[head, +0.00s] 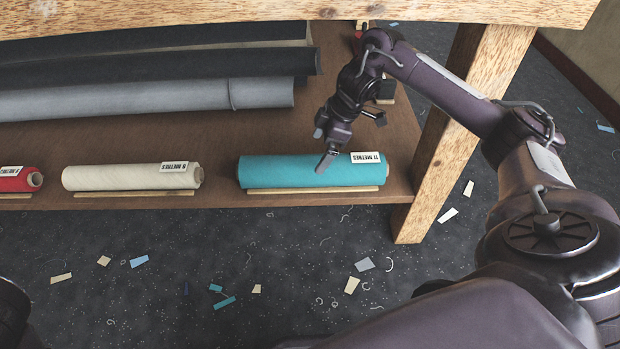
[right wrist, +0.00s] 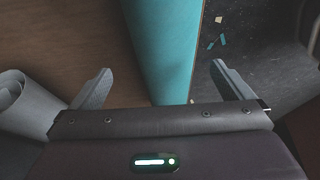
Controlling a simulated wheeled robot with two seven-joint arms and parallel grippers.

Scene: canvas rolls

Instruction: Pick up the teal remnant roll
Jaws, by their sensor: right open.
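The teal roll (head: 290,172) lies on the brown lower shelf (head: 225,118) near its front edge, with a white tag (head: 368,158) at its right end. My right gripper (head: 330,158) is above the roll, right of its middle. In the right wrist view the teal roll (right wrist: 168,45) runs between the two open fingers of the right gripper (right wrist: 155,85), with nothing gripped. Whether the fingers reach down past the roll's sides cannot be told. My left gripper is not in view.
A cream roll (head: 130,177) and a red roll (head: 18,179) lie to the left. Grey and black long rolls (head: 150,98) lie behind. A wooden table leg (head: 440,150) stands right of the teal roll, and the tabletop edge (head: 250,12) spans above. Scraps litter the floor.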

